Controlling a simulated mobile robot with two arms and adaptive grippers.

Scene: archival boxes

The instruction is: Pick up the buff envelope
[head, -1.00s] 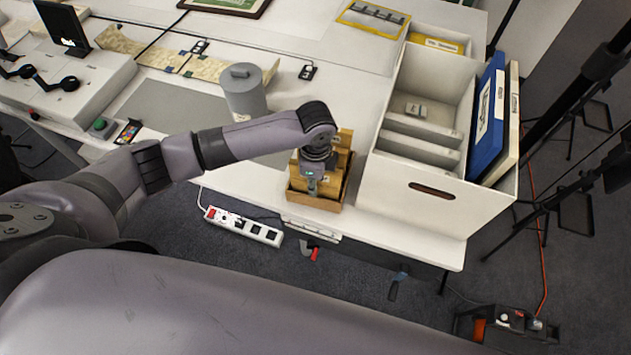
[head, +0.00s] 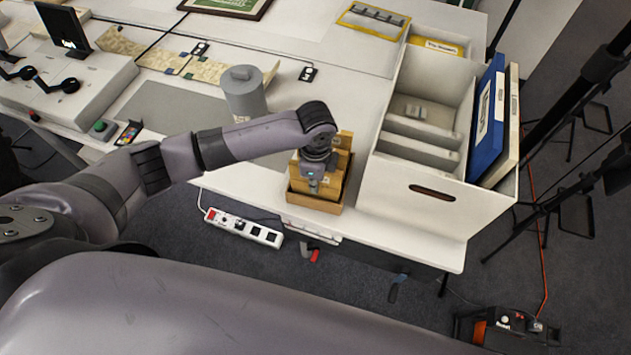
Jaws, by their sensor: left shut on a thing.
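Buff envelopes (head: 331,179) stand upright in a small wooden tray (head: 316,204) near the front edge of the white table. My left gripper (head: 313,187) points down over the front of the tray and is shut on a buff envelope there. The fingers and wrist cover part of the envelopes, so the exact grip is hard to see. The held envelope still appears to be within the tray's outline. My right gripper is not in view.
A large white archival box (head: 420,205) with dividers and blue and cream folders stands just right of the tray. A grey canister (head: 243,95) stands behind my left forearm. The table's front edge (head: 400,242) is close, with a power strip (head: 243,227) below.

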